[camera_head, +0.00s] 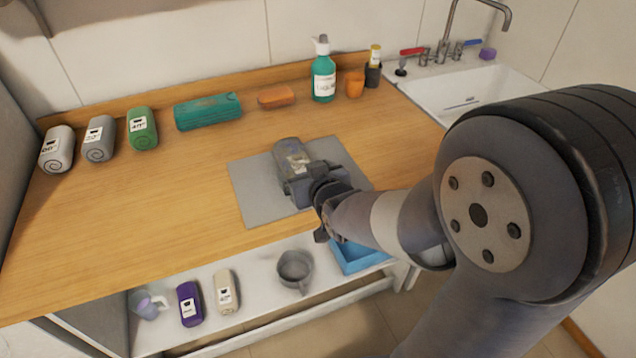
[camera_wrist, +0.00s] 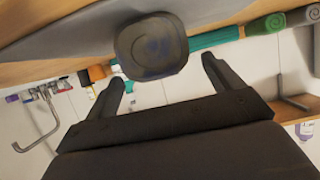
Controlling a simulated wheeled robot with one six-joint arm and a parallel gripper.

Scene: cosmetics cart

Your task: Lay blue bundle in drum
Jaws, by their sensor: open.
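A dark grey-blue rolled bundle (camera_head: 290,154) with a pale label lies on the grey mat (camera_head: 253,194) on the wooden counter. Its spiral end (camera_wrist: 152,46) faces the wrist camera. My gripper (camera_head: 297,181) is open at the bundle's near end. In the wrist view its fingers (camera_wrist: 163,79) are spread, with the bundle's end beyond and between them; I cannot tell whether they touch it. No thing is clearly a drum; a round grey pot (camera_head: 295,268) with a handle stands on the lower shelf.
Grey, darker grey and green rolls (camera_head: 142,128), a teal case (camera_head: 208,111), an orange bar (camera_head: 276,97) and a teal pump bottle (camera_head: 323,75) line the back. A blue tray (camera_head: 357,256) and purple roll (camera_head: 189,303) are below. The left counter is clear.

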